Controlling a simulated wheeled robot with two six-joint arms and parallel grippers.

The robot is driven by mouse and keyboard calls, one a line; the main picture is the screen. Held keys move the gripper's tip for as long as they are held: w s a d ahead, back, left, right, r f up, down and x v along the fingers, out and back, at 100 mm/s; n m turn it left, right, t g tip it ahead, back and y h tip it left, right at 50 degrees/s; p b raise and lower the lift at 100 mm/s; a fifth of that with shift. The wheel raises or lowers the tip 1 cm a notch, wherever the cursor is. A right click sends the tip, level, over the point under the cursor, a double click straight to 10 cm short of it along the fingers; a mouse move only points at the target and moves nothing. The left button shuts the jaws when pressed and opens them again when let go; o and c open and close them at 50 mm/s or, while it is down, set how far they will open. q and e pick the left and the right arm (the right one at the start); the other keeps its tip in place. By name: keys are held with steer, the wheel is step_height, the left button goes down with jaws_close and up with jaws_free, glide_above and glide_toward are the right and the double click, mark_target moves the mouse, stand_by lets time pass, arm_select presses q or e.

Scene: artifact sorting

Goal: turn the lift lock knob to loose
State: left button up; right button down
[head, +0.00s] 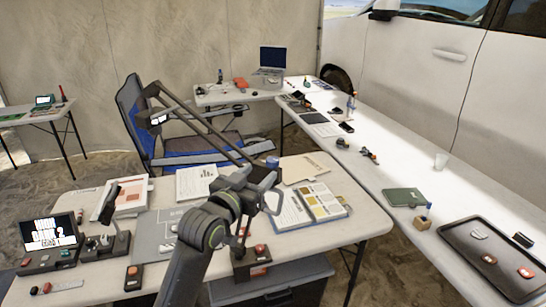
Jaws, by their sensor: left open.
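My left gripper (270,186) is in the middle of the view, above the near table (345,232). It is open, with nothing seen between its fingers. My dark arm comes up to it from the bottom. A small dark box with a red top (261,250) stands on the table just below the gripper, partly behind my arm. A black stand with a tilted lever and silver parts (105,241) is at the left of the table. I cannot make out the lift lock knob or its setting for certain. My right gripper is not in view.
A screen (50,233) stands at the table's left end. Papers (197,181) and an open binder (322,201) lie around my gripper. A blue chair (134,120) is behind. A long table (378,187) on the right carries a black tray (470,246). A grey bin (310,274) is below.

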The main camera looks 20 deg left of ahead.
mark_target(270, 163)
arm_select(q)
steer(key=w, duration=0.2)
steer(key=w+d+p, duration=0.1)
steer(key=w, duration=0.5)
steer(key=shift+d+p, duration=0.25)
steer(key=shift+p, duration=0.15)
steer(key=c, duration=1)
